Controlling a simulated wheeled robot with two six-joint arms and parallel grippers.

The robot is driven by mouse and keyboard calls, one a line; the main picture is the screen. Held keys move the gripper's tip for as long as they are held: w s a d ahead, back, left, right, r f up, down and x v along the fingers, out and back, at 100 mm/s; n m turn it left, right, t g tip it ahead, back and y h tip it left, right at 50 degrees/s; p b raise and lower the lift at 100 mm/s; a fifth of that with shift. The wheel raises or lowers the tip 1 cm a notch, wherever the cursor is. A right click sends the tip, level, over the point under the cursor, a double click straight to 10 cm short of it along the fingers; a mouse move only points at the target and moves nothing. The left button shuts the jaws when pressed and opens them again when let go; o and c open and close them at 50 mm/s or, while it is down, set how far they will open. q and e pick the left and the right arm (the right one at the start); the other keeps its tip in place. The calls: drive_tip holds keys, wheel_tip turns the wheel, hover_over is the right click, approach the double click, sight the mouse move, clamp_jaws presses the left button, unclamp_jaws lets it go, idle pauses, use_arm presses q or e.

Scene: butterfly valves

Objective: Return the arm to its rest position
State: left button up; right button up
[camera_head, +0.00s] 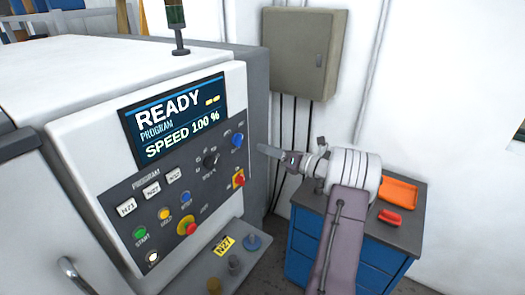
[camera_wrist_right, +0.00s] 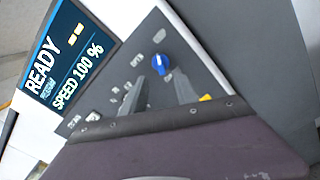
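My right arm reaches in from the bottom right of the head view, with a white joint (camera_head: 352,172) in front of the blue cabinet. Its gripper (camera_head: 268,152) points left toward the machine's control panel and appears apart from it. In the wrist view the two dark fingers of the right gripper (camera_wrist_right: 160,88) stand apart with nothing between them. The blue knob (camera_wrist_right: 160,64) shows beyond the fingertips; in the head view it is at the panel's upper right (camera_head: 237,140). My left gripper is not in view.
The machine's screen (camera_head: 175,120) reads READY, SPEED 100 %. Below it are several buttons and a red-yellow emergency stop (camera_head: 187,226). A blue drawer cabinet (camera_head: 307,240) carries an orange tray (camera_head: 398,191) and a red object (camera_head: 390,218). A grey wall box (camera_head: 300,55) hangs behind.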

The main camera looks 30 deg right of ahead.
drive_tip(key=shift+w, duration=0.1)
drive_tip(key=s+a+f+n+g+b, duration=0.2)
drive_tip(key=s+a+f+n+g, duration=0.3)
drive_tip(key=a, duration=0.3)
drive_tip(key=s+a+f+n+g+y+b, duration=0.1)
drive_tip(key=s+a+f+n+g, duration=0.1)
drive_tip(key=a+f+n+g, duration=0.35)
drive_tip(key=s+a+f+n+g+b, duration=0.2)
drive_tip(key=s+a+f+n, duration=0.3)
drive_tip(key=a+f, duration=0.45)
drive_tip(key=s+f+n+g+h+b, duration=0.1)
drive_tip(key=s+f+n+h+b, duration=0.1)
drive_tip(key=s+n, duration=0.4)
drive_tip(key=s+f+n+g+h+b, duration=0.2)
drive_tip(key=s+f+n+h, duration=0.3)
drive_tip(key=n, duration=1.1)
drive_tip(key=shift+s+a+f+h, duration=0.3)
drive_tip(key=shift+s+a+f, duration=0.1)
drive_tip(key=shift+s, duration=0.1)
